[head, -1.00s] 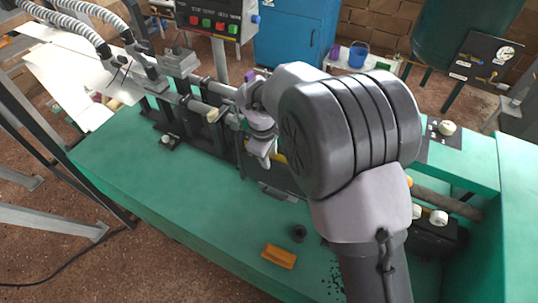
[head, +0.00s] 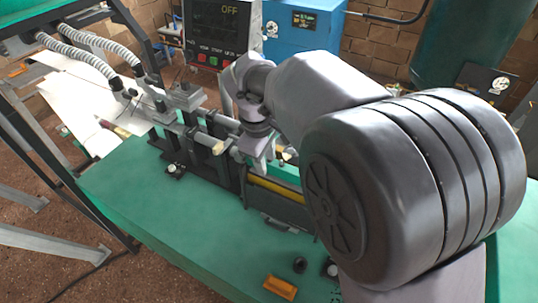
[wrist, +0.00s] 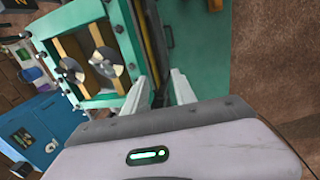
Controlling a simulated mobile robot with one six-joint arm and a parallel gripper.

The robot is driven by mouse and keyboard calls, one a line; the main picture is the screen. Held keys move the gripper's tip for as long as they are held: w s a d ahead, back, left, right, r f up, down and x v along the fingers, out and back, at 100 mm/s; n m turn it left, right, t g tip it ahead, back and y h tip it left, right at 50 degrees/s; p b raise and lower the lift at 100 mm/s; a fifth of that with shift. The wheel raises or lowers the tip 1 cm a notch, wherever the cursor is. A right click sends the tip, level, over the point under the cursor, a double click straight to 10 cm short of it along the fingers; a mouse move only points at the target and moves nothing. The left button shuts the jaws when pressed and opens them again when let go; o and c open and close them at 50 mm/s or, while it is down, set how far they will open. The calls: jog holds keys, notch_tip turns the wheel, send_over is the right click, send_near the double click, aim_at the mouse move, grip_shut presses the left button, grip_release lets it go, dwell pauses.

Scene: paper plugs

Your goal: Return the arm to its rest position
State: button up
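My gripper (wrist: 160,78) shows in the wrist view with two pale fingers standing apart and nothing between them. A green machine frame with two round metal discs (wrist: 105,63) lies beyond and to the left of the fingers. In the head view my arm is bent over the green machine bench (head: 215,235), with its large grey joint filling the right side. The wrist end is above the middle of the machine, and the fingertips there are too small and partly hidden to make out.
A control box with a display reading OFF (head: 222,30) stands at the back. A blue cabinet (head: 303,28) and a dark green tank (head: 470,45) are behind. An orange block (head: 280,288) and a black ring (head: 299,265) lie on the bench front. Corrugated hoses (head: 85,55) run at left.

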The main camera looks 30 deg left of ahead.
jog(key=s+d+r+m+y+b, duration=0.1)
jog(key=d+r+m+b, duration=0.15)
jog(key=d+m, duration=0.45)
jog(key=s+d+r+m+b, duration=0.15)
jog(key=d+b, duration=0.25)
jog(key=d, duration=0.8)
jog(key=s+d+f+m+t+y+b, duration=0.1)
jog(key=s+d+f+m+t+b, duration=0.2)
jog(key=s+d+m, duration=1)
notch_tip(320, 180, down, 4)
jog(key=shift+s+d+t+b, duration=0.3)
jog(key=shift+s+b, duration=0.05)
jog(key=shift+b, duration=0.9)
jog(key=shift+m, duration=0.25)
